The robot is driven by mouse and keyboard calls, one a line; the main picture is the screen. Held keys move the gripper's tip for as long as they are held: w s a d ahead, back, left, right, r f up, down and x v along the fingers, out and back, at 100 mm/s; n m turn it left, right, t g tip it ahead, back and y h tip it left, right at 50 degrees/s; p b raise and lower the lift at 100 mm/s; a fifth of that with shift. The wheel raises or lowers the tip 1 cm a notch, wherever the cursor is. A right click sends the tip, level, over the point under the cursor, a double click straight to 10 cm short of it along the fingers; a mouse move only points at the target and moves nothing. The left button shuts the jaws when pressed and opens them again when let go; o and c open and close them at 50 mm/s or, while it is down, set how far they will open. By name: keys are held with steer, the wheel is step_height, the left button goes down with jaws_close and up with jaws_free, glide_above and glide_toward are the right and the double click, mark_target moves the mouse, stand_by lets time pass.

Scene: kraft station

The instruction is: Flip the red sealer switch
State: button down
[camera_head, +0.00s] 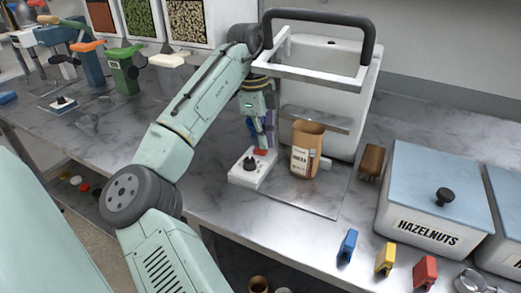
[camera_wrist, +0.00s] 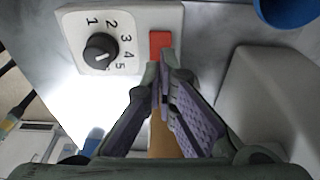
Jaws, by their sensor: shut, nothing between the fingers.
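The red switch (camera_wrist: 160,43) sits on a white control box (camera_wrist: 140,14) beside a black dial (camera_wrist: 101,50) numbered 1 to 5. In the head view the red switch (camera_head: 261,151) shows on the box (camera_head: 238,179) in front of the white sealer (camera_head: 325,85). My gripper (camera_wrist: 164,66) is shut and empty. Its fingertips are right at the lower edge of the switch in the wrist view. In the head view my gripper (camera_head: 263,142) is directly above the switch. I cannot tell whether the fingertips touch it.
A brown paper bag (camera_head: 306,160) stands just right of the box. A wooden-handled brush (camera_head: 371,162) and a hazelnut bin (camera_head: 433,205) are farther right. Blue (camera_head: 347,246), yellow (camera_head: 385,259) and red (camera_head: 424,272) clips lie along the front edge.

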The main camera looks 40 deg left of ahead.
mark_target(264, 151)
steer(key=shift+f, duration=0.75)
stand_by(0.3)
step_height(264, 151, up, 2)
steer(key=shift+r+p, duration=0.1)
steer(key=shift+p, duration=0.35)
steer(key=shift+r, duration=2.4)
